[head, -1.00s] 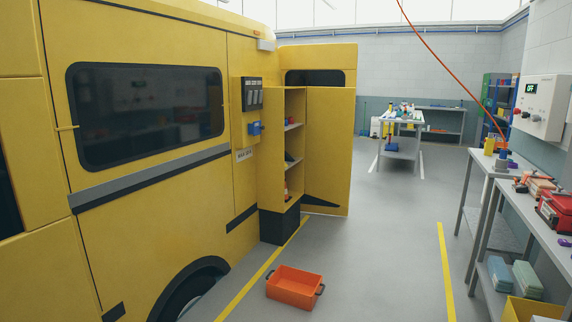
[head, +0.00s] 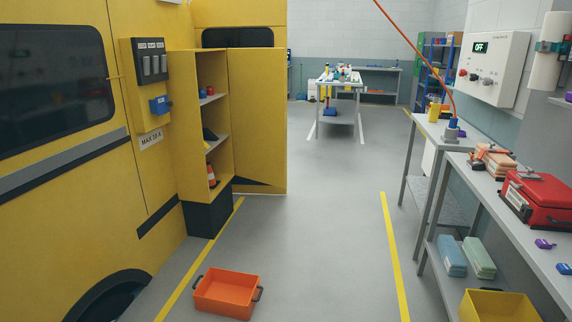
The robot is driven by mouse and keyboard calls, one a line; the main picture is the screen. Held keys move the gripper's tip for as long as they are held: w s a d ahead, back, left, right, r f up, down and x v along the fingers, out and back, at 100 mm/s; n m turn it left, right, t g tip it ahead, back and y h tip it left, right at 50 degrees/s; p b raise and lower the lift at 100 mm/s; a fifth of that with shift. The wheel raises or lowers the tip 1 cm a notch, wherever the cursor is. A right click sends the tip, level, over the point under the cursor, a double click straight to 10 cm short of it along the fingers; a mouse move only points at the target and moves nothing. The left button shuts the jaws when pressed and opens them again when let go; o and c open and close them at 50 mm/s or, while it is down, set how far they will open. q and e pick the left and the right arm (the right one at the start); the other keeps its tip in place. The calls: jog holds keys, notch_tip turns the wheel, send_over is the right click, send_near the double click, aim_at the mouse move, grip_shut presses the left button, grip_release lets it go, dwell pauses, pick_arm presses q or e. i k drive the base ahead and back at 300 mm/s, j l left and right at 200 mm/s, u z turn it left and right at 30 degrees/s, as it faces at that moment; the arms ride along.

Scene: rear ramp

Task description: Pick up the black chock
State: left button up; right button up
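A small black, wedge-like object (head: 209,135) rests on a shelf in the open yellow locker (head: 180,120) on the vehicle's side. It may be the black chock, but it is too small to be sure. Neither of my grippers is in the head view.
An orange crate (head: 226,294) lies on the floor before the yellow vehicle (head: 75,155). An orange cone (head: 211,176) stands in the locker, above a black block (head: 207,218). A workbench (head: 500,205) with a red case (head: 540,200) runs along the right. The middle floor is clear.

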aim_at(209, 135)
jog(key=i+u, duration=0.1)
jog(key=i, duration=0.6)
jog(key=i+l+u, duration=0.1)
jog(key=i, duration=0.6)
jog(key=i+l+u, duration=0.1)
jog(key=i+l, duration=0.15)
jog(key=i, duration=0.45)
jog(key=i+l+u, duration=0.3)
jog(key=i+u, duration=0.2)
jog(key=i+l+u, duration=0.45)
jog(key=i+l, duration=0.05)
jog(key=i, duration=0.1)
